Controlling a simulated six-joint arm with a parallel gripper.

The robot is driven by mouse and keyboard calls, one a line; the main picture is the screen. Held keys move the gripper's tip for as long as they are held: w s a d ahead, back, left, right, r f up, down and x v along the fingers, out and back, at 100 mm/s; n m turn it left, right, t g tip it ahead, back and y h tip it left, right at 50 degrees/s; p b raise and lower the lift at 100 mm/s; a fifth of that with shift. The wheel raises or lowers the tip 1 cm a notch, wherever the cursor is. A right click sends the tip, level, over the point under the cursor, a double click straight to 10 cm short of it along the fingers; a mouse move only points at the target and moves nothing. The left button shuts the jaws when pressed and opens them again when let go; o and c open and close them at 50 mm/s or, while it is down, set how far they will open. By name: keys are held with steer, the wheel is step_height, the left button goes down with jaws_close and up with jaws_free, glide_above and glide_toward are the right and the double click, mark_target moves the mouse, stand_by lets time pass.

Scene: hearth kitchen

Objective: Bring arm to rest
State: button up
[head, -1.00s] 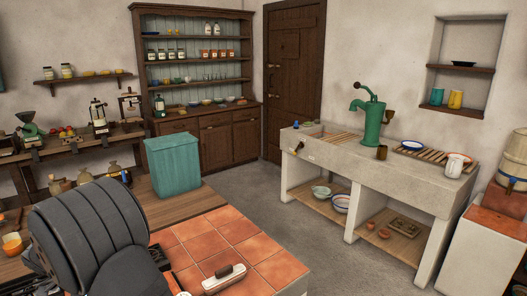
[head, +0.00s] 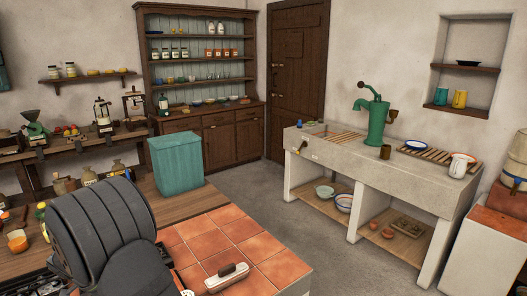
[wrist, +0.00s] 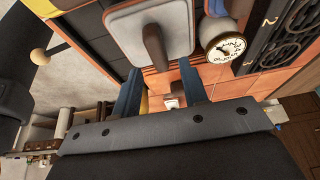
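My gripper (wrist: 160,68) shows in the wrist view with two blue fingers spread well apart. It is open, and I see nothing held between the fingers. Beyond the fingertips are a pale flat panel with a dark handle (wrist: 153,45) and orange tiles; I cannot tell their distance from the fingers. In the head view my dark arm (head: 100,235) fills the lower left, and the gripper itself is not visible there.
A tiled counter (head: 215,250) carries a white-and-dark block (head: 227,277). A teal bin (head: 176,163) stands behind it. A stone sink (head: 370,165) with a green pump (head: 375,118) is at right. A round white dial (wrist: 226,46) shows in the wrist view. Floor between counter and sink is clear.

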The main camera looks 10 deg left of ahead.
step_height(320, 180, up, 7)
steer(key=w+d, duration=1.5)
steer(key=w, duration=0.3)
steer(key=w+d, duration=0.4)
steer(key=d, duration=0.5)
steer(key=w+d, duration=0.4)
steer(key=d, duration=0.6)
steer(key=w+d, duration=0.4)
steer(key=d, duration=0.6)
steer(key=shift+r, duration=0.2)
